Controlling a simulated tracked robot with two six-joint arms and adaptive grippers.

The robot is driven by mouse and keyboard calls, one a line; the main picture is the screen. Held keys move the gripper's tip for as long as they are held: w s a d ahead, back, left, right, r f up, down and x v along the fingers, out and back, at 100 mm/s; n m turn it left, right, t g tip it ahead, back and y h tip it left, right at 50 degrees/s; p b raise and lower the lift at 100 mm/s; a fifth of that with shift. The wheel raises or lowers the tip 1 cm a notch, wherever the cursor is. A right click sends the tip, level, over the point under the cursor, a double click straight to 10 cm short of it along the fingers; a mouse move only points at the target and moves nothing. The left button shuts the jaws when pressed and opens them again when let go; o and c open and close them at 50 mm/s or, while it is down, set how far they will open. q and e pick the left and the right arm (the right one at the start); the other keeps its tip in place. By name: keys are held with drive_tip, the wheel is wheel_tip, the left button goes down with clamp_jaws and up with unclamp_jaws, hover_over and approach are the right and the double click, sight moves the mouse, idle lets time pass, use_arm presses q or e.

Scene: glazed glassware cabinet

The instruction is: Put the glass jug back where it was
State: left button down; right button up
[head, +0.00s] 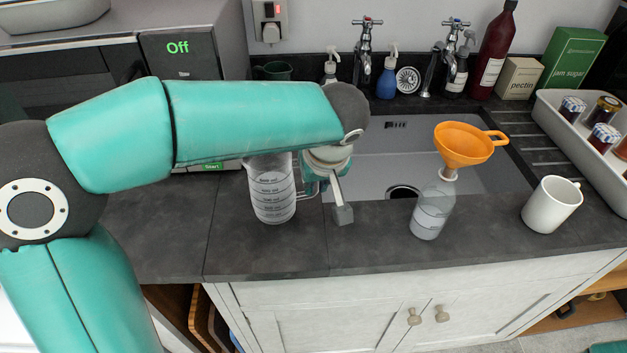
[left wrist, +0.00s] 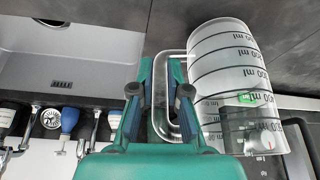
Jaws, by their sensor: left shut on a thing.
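The glass jug (head: 272,192) is clear with dark measuring lines and stands upright at the worktop's front, left of the sink. My left gripper (head: 312,184) is on its right side, partly hidden by my own arm. In the left wrist view, the gripper's two fingers (left wrist: 160,88) are shut on the handle (left wrist: 166,128) of the jug (left wrist: 228,75). The jug looks empty. I cannot tell whether its base touches the worktop. The jug's upper part is hidden behind my arm in the head view. My right gripper is not in view.
A bottle (head: 433,208) with an orange funnel (head: 465,146) in it and a white mug (head: 551,204) stand to the right. The sink (head: 385,155) lies behind. A microwave (head: 190,55) stands at back left. The worktop (head: 250,262) is clear in front of the jug.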

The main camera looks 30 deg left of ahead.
use_arm(q)
drive_tip(key=shift+f, duration=0.1)
drive_tip(key=c, duration=1.2)
unclamp_jaws()
drive_tip(key=shift+o, duration=0.2)
drive_tip(key=shift+r, duration=0.3)
drive_tip(key=v, duration=1.1)
drive_tip(key=shift+d+r+p, duration=0.15)
drive_tip(key=shift+r+p, duration=0.2)
drive_tip(key=shift+p, duration=0.1)
